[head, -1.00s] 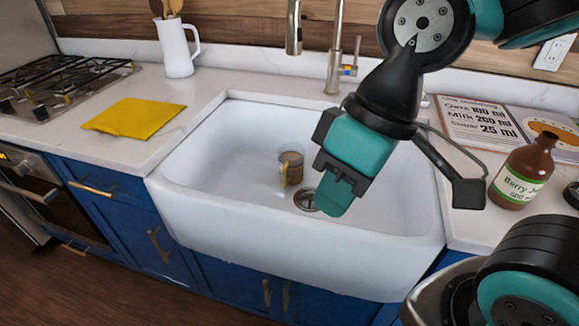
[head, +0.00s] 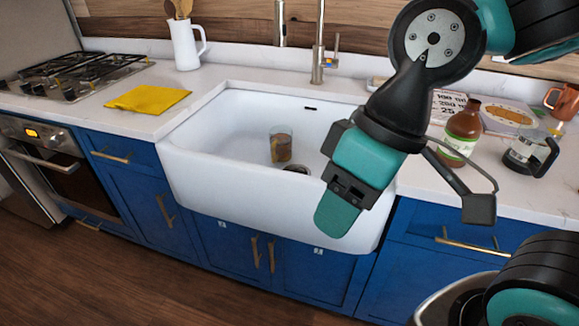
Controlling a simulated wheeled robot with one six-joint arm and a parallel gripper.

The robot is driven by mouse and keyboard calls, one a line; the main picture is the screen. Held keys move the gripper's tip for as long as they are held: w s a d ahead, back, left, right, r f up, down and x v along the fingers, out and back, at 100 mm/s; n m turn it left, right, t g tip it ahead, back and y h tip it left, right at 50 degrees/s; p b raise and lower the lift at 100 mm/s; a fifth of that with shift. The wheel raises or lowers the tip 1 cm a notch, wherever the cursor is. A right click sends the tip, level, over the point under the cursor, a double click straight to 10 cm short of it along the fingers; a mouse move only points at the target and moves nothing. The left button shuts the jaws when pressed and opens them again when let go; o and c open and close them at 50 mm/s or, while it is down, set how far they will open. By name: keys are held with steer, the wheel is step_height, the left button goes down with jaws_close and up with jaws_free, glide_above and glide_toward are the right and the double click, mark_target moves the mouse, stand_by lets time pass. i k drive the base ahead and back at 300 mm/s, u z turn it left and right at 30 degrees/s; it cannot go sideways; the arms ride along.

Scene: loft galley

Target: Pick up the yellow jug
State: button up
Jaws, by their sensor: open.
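No yellow jug shows in the head view. The only jug in sight is a white one (head: 186,45) holding wooden utensils, standing upright on the back counter between the hob and the sink. My gripper (head: 338,214) is open and empty, pointing down in front of the sink's right part, and looks well apart from the white jug.
A white sink (head: 215,180) holds a glass (head: 281,147) with brown contents. A yellow cloth (head: 147,99) lies left of it. A brown bottle (head: 462,130), glass carafe (head: 524,150), orange mug (head: 562,101) and recipe board (head: 520,112) stand right. A tap (head: 319,55) rises behind.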

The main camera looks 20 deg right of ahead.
mark_target(280, 135)
steer(key=z, duration=0.1)
steer(key=k, duration=0.45)
steer(key=u, duration=1.35)
steer(key=i, duration=2.05)
steer(key=z, duration=1.3)
steer(key=i, duration=0.4)
steer(key=z, duration=0.35)
